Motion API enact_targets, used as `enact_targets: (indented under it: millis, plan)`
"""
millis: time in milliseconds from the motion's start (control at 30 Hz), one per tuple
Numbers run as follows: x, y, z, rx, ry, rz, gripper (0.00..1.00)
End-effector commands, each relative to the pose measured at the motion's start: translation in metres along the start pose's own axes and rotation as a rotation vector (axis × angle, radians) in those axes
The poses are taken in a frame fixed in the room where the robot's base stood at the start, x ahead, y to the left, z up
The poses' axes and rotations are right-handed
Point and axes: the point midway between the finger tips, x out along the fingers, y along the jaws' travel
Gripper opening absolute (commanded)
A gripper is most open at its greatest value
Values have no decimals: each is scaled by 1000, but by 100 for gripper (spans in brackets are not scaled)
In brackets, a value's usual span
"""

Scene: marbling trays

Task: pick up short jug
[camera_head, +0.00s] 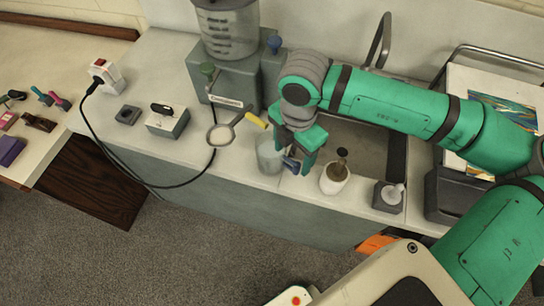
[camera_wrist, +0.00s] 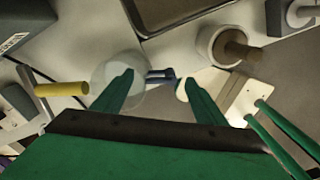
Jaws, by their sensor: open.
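The short jug is most likely the translucent pale vessel (camera_head: 268,157) with a dark blue handle (camera_head: 291,165), upright near the counter's front edge. In the wrist view its round body (camera_wrist: 112,70) is at the upper left of centre, partly behind my left finger. Its handle (camera_wrist: 160,75) shows between the two fingertips. My gripper (camera_head: 296,152) is open and empty, just above and beside the jug on the handle side. It also shows in the wrist view (camera_wrist: 157,84). I cannot tell whether a finger touches the jug.
A white cup (camera_head: 327,184) holding a brown-topped tool stands close to the right. A yellow-handled strainer (camera_head: 220,135) lies to the left. A sink (camera_head: 365,145) is behind, a grey block with a white piece (camera_head: 387,203) further right. The counter's front edge is near.

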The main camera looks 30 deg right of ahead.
Motion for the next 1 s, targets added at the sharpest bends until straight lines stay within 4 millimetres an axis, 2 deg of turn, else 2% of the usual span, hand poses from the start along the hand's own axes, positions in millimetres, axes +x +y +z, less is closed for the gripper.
enact_targets:
  millis: [200,300,600,667,867,1000]
  plan:
    - [32,0,1,0,4,-1,66]
    - [41,0,0,-1,4,0,66]
    - [46,1,-1,-5,2,0,66]
    - [46,1,-1,-5,2,0,54]
    - [45,1,0,-4,2,-1,6]
    - [46,1,0,-2,1,-1,3]
